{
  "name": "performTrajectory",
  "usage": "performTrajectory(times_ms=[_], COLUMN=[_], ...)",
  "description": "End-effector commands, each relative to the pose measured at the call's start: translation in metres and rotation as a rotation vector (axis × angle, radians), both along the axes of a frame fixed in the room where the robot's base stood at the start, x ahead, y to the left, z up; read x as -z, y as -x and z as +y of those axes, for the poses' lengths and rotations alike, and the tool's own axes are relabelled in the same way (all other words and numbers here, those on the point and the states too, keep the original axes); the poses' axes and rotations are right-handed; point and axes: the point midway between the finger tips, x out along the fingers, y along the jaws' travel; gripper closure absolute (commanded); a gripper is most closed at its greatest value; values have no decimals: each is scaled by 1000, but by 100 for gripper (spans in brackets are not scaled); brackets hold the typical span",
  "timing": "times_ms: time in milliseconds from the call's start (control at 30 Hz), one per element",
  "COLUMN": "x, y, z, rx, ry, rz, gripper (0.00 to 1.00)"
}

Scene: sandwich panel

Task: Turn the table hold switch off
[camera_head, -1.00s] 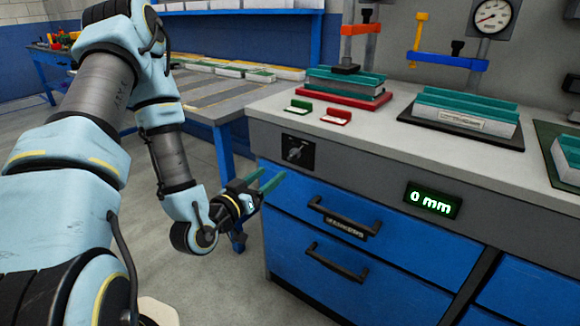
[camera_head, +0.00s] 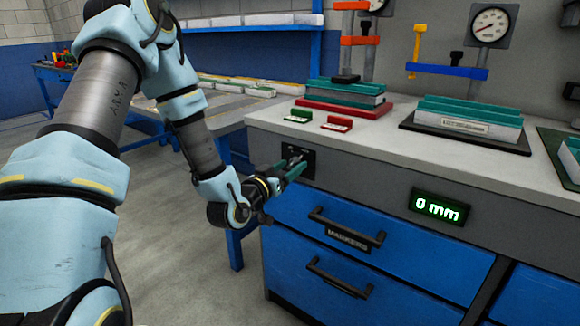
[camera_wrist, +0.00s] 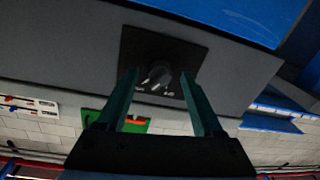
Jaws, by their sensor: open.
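The table hold switch is a dark rotary knob (camera_wrist: 157,76) on a black square plate (camera_wrist: 185,52), set in the grey front panel of the bench. In the head view the plate (camera_head: 311,163) is partly hidden by my gripper (camera_head: 294,166). My gripper is open, with its two teal fingers at the plate. In the wrist view the fingers of my gripper (camera_wrist: 160,85) stand either side of the knob, with the knob between or just beyond their tips. I cannot tell whether they touch it. Small marks beside the knob are too blurred to read.
A blue drawer (camera_head: 345,235) with a dark handle lies below the switch. A green-lit display (camera_head: 437,207) reads 0 mm to the right. Green (camera_head: 299,115) and red (camera_head: 337,124) blocks sit on the benchtop (camera_head: 375,135) above. A lower table (camera_head: 225,110) stands behind my arm.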

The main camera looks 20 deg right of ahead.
Motion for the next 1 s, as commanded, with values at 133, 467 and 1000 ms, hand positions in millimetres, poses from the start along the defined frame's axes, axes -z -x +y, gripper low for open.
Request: performTrajectory(times_ms=[133,467,1000], x=[0,0,0], y=[-2,-2,-1], z=[-3,-3,-3], rx=[0,0,1], ry=[-1,-1,0], rz=[1,1,0], gripper=[32,47,100])
